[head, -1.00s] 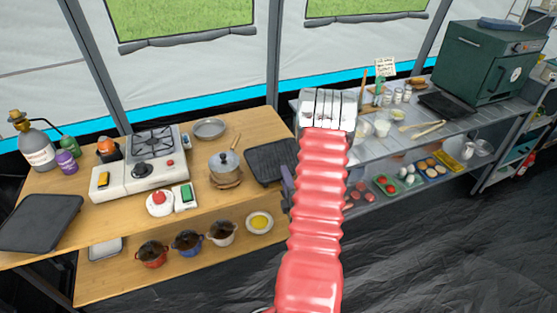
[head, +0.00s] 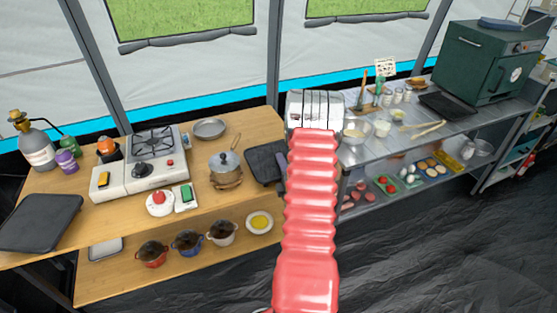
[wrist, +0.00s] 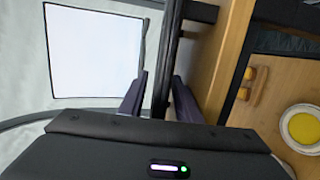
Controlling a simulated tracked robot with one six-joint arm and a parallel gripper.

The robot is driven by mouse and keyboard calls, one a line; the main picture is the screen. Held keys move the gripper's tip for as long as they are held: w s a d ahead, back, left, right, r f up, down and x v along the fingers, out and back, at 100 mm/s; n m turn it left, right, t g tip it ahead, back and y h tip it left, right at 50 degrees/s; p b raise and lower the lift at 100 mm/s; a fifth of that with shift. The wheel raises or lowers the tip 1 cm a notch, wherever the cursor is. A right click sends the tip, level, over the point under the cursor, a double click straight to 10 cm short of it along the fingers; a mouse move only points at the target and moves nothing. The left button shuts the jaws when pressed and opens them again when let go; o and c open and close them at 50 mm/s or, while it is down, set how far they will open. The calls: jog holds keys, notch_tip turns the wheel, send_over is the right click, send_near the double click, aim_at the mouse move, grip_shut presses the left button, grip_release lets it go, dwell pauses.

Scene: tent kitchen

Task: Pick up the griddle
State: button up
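The griddle (head: 264,163) is a dark, flat, rectangular plate at the right end of the wooden table. Its right side is hidden behind my red arm in the head view. In the wrist view a thin black bar (wrist: 166,50), apparently the griddle seen edge-on, runs down between the two fingers of my gripper (wrist: 160,75). The fingers stand apart on either side of it, and a narrow light gap shows beside the left finger. In the head view my gripper is mostly hidden, with a dark part showing at the griddle's right edge.
A lidded pot (head: 225,168) stands left of the griddle. A camp stove (head: 143,172) is farther left. The lower shelf holds a yellow-filled plate (head: 259,222) and several small pots. A steel shelf unit (head: 405,138) with food and utensils stands right of my arm.

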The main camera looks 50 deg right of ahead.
jog(key=shift+w+d, duration=0.2)
jog(key=shift+w, duration=0.05)
jog(key=shift+c, duration=0.3)
grip_shut()
jog(key=shift+s+f, duration=0.15)
jog(key=shift+f, duration=0.05)
dwell(1.1)
